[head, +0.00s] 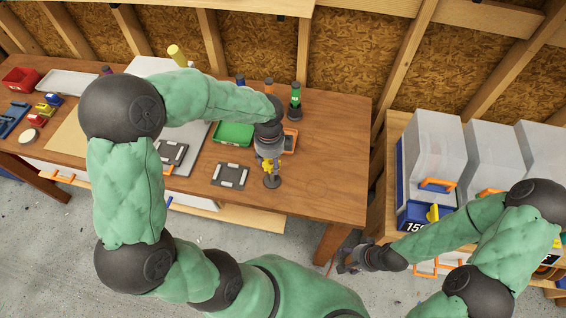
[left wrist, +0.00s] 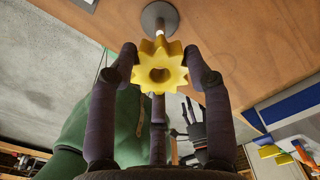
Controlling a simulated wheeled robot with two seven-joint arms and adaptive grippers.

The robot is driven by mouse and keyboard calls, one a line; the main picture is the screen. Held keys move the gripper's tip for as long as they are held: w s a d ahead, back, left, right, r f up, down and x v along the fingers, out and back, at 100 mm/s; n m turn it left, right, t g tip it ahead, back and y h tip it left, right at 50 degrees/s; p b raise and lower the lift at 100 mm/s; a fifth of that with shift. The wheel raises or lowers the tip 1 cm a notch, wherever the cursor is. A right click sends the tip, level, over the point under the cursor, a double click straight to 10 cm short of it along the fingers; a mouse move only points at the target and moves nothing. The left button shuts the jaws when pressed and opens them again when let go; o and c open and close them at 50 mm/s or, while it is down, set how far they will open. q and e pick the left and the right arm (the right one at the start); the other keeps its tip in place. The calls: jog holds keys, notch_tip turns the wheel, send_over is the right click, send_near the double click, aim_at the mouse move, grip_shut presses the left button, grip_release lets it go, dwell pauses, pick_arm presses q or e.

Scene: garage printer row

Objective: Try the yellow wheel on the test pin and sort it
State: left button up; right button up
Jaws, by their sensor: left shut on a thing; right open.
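The yellow wheel (head: 267,166) is a toothed gear with a central hole, seen face-on in the left wrist view (left wrist: 160,88). My left gripper (head: 267,158) is shut on it, with its fingers around the rim. The test pin (head: 272,182) stands on a round grey base near the table's front edge, just below the wheel. I cannot tell whether wheel and pin touch. My right gripper (head: 345,264) is open and empty, off the table.
A green tray (head: 234,134) and an orange bin (head: 291,139) sit behind the pin. A grey-and-black plate (head: 230,175) lies left of it. The table's right end is bare.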

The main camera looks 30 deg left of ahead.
aim_at(272, 175)
pick_arm(q)
jog(key=shift+a, duration=0.1)
jog(key=shift+f, duration=0.1)
dwell(0.4)
jog(key=shift+f+b, duration=1.25)
jog(key=shift+f, duration=0.95)
jog(key=shift+f+b, duration=1.55)
jog(key=shift+f, duration=0.8)
jog(key=shift+r, duration=0.1)
dwell(0.3)
jog(key=shift+r+p, duration=3.1)
jog(key=shift+r, duration=0.2)
jog(key=shift+f, duration=0.1)
